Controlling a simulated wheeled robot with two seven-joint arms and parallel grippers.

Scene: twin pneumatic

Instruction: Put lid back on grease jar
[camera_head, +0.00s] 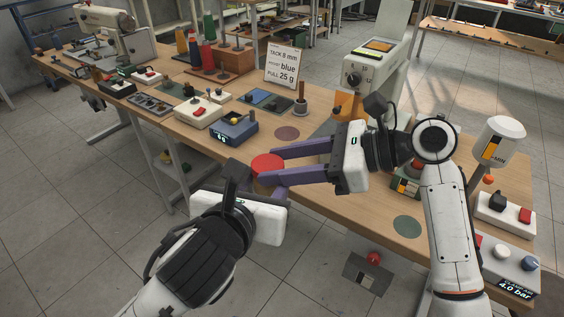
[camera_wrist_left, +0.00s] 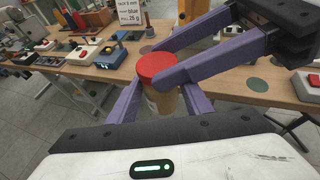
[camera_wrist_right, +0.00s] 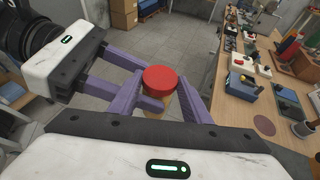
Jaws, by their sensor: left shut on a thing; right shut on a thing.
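The red lid (camera_head: 267,161) sits at the top of the tan grease jar (camera_head: 264,182), in front of the table's near edge. My right gripper (camera_head: 274,168) comes in from the right and is shut on the lid. My left gripper (camera_wrist_left: 161,95) is shut on the jar from below and holds it off the table, close to upright. The lid (camera_wrist_left: 156,66) lies over the jar's mouth (camera_wrist_left: 163,100) in the left wrist view, and also shows in the right wrist view (camera_wrist_right: 160,78). The fingers hide the seam, so I cannot tell whether the lid is fully seated.
A wooden table (camera_head: 330,205) runs behind the grippers. A blue box (camera_head: 233,130) with a knob, a dark round mat (camera_head: 286,133) and a green round mat (camera_head: 408,226) are on it. A sign (camera_head: 284,66) stands farther back. Open floor lies in front of the table.

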